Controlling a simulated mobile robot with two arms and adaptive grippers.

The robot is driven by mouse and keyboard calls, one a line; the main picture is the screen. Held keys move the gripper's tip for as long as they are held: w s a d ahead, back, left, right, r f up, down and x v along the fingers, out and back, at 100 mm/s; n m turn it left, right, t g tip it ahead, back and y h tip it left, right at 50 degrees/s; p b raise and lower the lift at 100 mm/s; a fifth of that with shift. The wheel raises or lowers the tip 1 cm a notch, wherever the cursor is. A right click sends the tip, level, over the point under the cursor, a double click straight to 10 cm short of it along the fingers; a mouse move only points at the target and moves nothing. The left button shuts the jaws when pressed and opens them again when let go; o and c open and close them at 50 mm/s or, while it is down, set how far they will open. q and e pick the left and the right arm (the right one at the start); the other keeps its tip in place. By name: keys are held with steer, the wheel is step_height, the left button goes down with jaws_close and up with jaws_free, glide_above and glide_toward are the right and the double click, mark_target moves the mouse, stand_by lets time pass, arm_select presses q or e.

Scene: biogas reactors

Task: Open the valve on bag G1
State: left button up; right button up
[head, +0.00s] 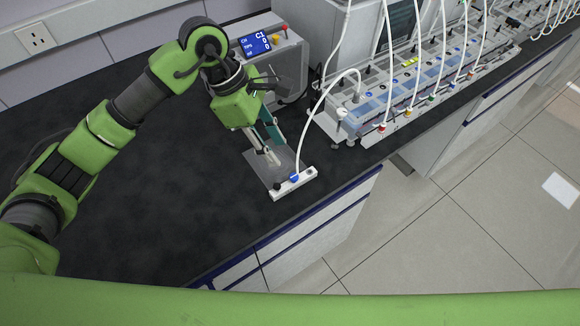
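A flat grey bag (259,173) lies on the dark bench near its front edge; I take it as bag G1, but no label is readable. A white bar (305,183) runs along its front edge, with a small blue valve part (294,178) and a dark knob (277,187) on it. A white tube rises from the bar. My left gripper (272,158) points down over the bag, just behind the bar and apart from the blue part. Its fingers are small and overlap, so their opening is unclear. My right gripper is out of view.
A grey unit with a blue display (256,44) stands behind my gripper. A long reactor rack (400,85) with several white tubes fills the right. The bench (150,205) is clear to the left of the bag. The floor lies beyond the front edge.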

mark_target(293, 176)
arm_select(q)
steer(key=p+x, duration=0.2)
steer(key=x, duration=0.7)
steer(key=shift+d+f, duration=0.15)
steer(key=shift+f, duration=0.25)
jaws_close()
